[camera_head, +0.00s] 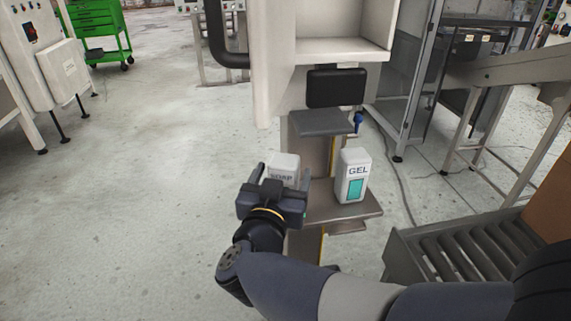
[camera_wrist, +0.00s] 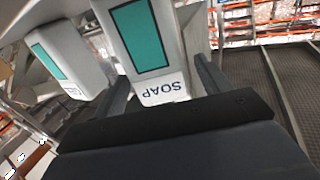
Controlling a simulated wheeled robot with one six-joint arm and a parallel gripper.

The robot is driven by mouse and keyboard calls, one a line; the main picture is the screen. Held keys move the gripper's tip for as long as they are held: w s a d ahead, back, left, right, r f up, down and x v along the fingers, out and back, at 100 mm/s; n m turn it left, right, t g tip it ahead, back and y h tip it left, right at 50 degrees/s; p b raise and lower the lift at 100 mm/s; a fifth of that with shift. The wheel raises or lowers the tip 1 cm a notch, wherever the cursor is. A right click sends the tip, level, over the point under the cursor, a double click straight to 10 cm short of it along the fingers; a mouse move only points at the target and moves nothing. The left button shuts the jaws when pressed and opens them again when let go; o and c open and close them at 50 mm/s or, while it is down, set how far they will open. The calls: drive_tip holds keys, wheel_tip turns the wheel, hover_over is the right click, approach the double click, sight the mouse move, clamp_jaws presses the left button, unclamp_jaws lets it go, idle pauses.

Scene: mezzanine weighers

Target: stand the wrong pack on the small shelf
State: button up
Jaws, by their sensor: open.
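A white pack lettered SOAP (camera_head: 284,162) stands at the left of a brown-grey platform (camera_head: 345,211); my gripper hides its lower part in the head view. A white pack lettered GEL (camera_head: 352,175) with a teal panel stands upright to its right. My gripper (camera_head: 283,179) is open at the SOAP pack. In the wrist view my gripper (camera_wrist: 162,78) has one finger on each side of the SOAP pack (camera_wrist: 170,88); I cannot tell whether they touch it. The GEL pack (camera_wrist: 65,62) is outside the fingers. A small dark grey shelf (camera_head: 320,123) behind the packs is empty.
A pale machine housing (camera_head: 330,52) with a dark panel (camera_head: 336,88) rises behind the shelf. A blue-topped knob (camera_head: 358,120) stands at the shelf's right. A roller conveyor (camera_head: 455,255) is at lower right, and a caged frame (camera_head: 415,85) behind. Open floor lies left.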

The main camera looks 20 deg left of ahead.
drive_tip(key=s+d, duration=0.1)
drive_tip(key=s, duration=0.7)
drive_tip(key=shift+s+d+p, duration=0.15)
drive_tip(key=shift+d+p, duration=0.05)
drive_tip(key=shift+p, duration=0.25)
